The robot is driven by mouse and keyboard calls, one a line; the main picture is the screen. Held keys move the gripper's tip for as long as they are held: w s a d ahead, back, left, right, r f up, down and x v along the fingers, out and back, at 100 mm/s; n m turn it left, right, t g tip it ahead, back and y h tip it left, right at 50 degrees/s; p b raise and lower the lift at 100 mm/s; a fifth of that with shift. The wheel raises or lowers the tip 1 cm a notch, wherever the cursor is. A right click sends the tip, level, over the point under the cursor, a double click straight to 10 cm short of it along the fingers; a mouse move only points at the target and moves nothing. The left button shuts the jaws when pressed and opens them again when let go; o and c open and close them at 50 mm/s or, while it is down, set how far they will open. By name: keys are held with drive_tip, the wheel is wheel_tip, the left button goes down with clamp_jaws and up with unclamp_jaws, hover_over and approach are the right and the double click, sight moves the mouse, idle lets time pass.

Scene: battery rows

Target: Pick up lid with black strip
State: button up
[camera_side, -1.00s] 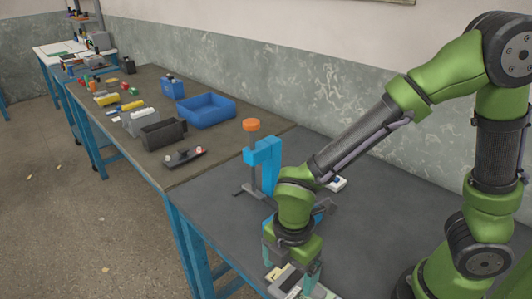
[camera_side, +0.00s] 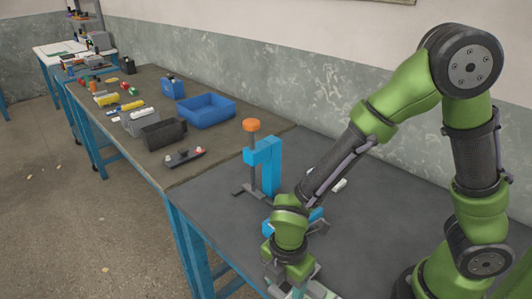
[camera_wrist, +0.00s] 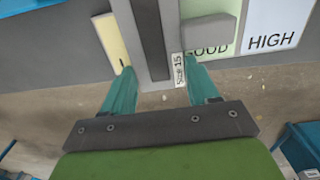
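In the wrist view, a light grey piece with a broad dark strip along it (camera_wrist: 150,38), which looks like the lid with the black strip, lies at the top middle. My gripper (camera_wrist: 158,72) is open, with one teal finger on each side of the near end of this piece. I cannot tell whether the fingers touch it. In the side view, my gripper (camera_side: 287,284) is low over the near edge of the dark table, at the bottom of the picture. The lid cannot be made out there behind the gripper.
A pale yellow strip (camera_wrist: 110,40) lies left of the lid. A grey block (camera_wrist: 208,32) on a green "GOOD" area and a white "HIGH" card (camera_wrist: 272,30) lie right. A blue press (camera_side: 270,165) with an orange knob stands behind my gripper. A blue tray (camera_side: 206,110) is farther back.

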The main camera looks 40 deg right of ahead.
drive_tip(key=c, duration=0.5)
drive_tip(key=shift+o, duration=0.2)
wheel_tip(320, 180, up, 9)
drive_tip(key=s+f, duration=0.1)
drive_tip(key=f, duration=0.2)
drive_tip(key=s+f, duration=0.1)
drive_tip(key=f, duration=0.2)
drive_tip(key=s+f, duration=0.1)
drive_tip(key=f, duration=0.1)
drive_tip(key=shift+d+f, duration=0.1)
drive_tip(key=shift+f, duration=0.3)
